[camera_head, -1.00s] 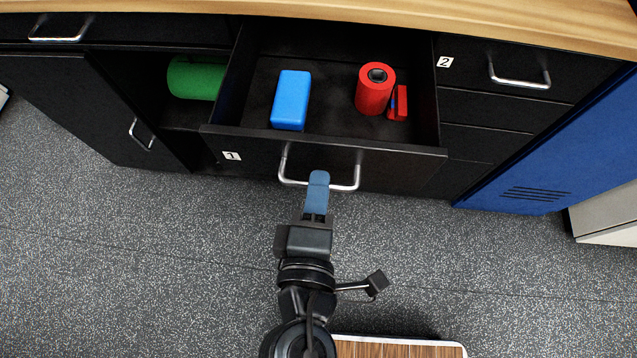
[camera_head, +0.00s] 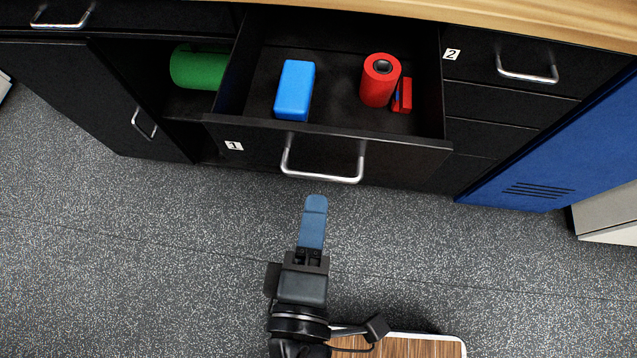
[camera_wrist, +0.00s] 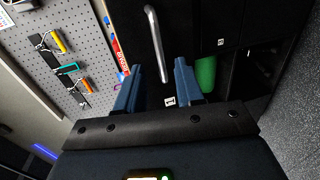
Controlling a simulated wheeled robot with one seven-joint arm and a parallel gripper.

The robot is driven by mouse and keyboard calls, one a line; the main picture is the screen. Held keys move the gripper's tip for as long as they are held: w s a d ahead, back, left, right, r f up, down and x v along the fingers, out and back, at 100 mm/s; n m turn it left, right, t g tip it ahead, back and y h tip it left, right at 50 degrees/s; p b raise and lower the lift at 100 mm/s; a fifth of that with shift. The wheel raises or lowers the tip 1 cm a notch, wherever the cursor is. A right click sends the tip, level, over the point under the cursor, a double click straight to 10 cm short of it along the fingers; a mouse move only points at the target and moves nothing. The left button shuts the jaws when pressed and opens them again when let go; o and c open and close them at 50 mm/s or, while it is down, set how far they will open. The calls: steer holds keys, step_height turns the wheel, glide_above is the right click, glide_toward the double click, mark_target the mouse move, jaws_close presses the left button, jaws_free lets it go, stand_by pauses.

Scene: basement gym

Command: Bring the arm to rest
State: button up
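My gripper (camera_head: 313,222) is in front of the open drawer marked 1 (camera_head: 400,155), apart from its metal handle (camera_head: 322,177). In the wrist view, the two blue fingers of my gripper (camera_wrist: 158,85) stand apart with nothing between them. The handle (camera_wrist: 156,45) shows beyond the fingertips there. The drawer holds a blue block (camera_head: 294,91), a red cylinder (camera_head: 380,81) and a small red piece (camera_head: 403,95) beside it.
A green roll (camera_head: 198,68) lies in the open cabinet left of the drawer. A blue cabinet (camera_head: 550,155) stands at the right. A wooden worktop (camera_head: 500,20) runs above. A pegboard with tools (camera_wrist: 75,50) shows in the wrist view. The grey floor (camera_head: 130,240) is clear.

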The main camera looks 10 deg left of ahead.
steer(key=shift+v, duration=0.8)
steer(key=s+d+f+m+g+y+p, duration=0.2)
steer(key=s+d+f+m+g+y, duration=0.25)
steer(key=d, duration=0.75)
steer(key=s+d+r+m+t+h, duration=0.3)
steer(key=s+d+r+m, duration=0.4)
steer(key=d+r+m, duration=0.4)
steer(key=shift+s+d+r+m+t+h+p, duration=0.3)
steer(key=shift+s+r+m+t+h, duration=0.15)
steer(key=shift+m, duration=0.6)
